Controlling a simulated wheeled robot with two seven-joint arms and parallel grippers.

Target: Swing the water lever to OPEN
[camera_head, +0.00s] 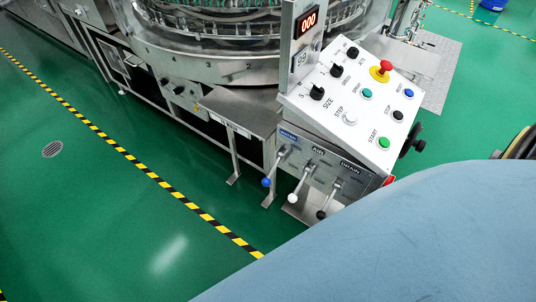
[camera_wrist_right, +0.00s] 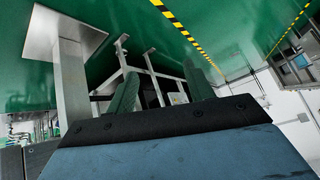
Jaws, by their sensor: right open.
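The water lever (camera_head: 267,182), with a blue knob, is the leftmost of three levers on the front panel below the sloped control box. Its knob hangs down and to the left of its pivot, under a blue label too small to read surely. The white-knobbed air lever (camera_head: 292,198) and the black-knobbed drain lever (camera_head: 321,214) hang beside it. My right gripper (camera_wrist_right: 162,90) shows only in the right wrist view, with its two dark green fingers apart and nothing seen between them. It is not touching a lever that I can see. My left gripper is out of view.
The control box (camera_head: 355,105) carries knobs, buttons and a red emergency stop (camera_head: 385,66). A steel table (camera_head: 238,108) stands left of the levers. My blue-grey arm covers the lower right of the head view.

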